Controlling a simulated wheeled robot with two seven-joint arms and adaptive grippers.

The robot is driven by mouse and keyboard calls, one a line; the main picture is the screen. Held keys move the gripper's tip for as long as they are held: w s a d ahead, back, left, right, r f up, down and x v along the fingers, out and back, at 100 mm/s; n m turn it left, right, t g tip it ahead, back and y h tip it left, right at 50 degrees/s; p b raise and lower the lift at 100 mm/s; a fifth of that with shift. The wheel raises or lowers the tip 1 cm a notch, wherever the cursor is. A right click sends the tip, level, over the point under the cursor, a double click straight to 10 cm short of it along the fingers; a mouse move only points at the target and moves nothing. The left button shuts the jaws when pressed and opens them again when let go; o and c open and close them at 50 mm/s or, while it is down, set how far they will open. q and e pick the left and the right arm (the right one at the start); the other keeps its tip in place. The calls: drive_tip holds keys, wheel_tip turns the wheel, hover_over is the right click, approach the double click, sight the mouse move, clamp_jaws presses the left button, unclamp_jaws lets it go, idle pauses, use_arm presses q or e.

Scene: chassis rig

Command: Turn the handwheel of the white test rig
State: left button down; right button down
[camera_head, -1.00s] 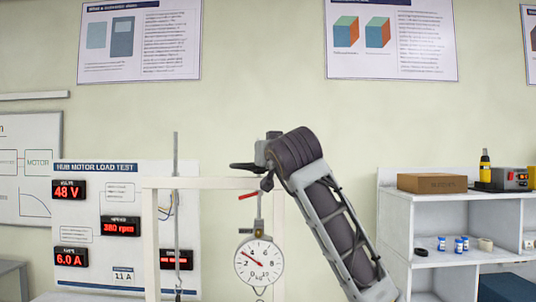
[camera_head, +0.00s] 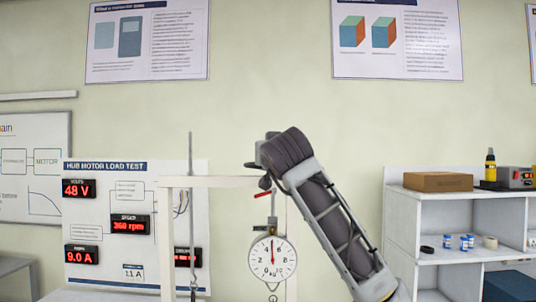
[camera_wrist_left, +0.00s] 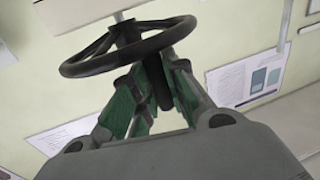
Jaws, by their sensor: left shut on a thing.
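The dark handwheel (camera_wrist_left: 110,68) with spokes and hub fills the upper part of the left wrist view. A dark handle (camera_wrist_left: 158,85) extends from its rim between the green-padded fingers of my left gripper (camera_wrist_left: 152,92), which is shut on it. In the head view a small dark part of the wheel (camera_head: 250,165) shows beside the top of the white rig frame (camera_head: 225,182); my wrist hides most of it. A round dial scale (camera_head: 284,258) hangs under the beam below a red pointer (camera_head: 265,194), its needle straight up. My right gripper does not show.
The load-test board (camera_head: 105,195) at left reads 48 V, 360 rpm and 9.0 A. A white shelf (camera_head: 408,215) stands at right with a brown box (camera_head: 437,182) and small jars. Posters hang on the back wall.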

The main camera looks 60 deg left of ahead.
use_arm(q)
drive_tip(key=shift+s+a, duration=0.1)
drive_tip(key=c, duration=1.4)
unclamp_jaws()
drive_tip(key=shift+v, duration=6.05)
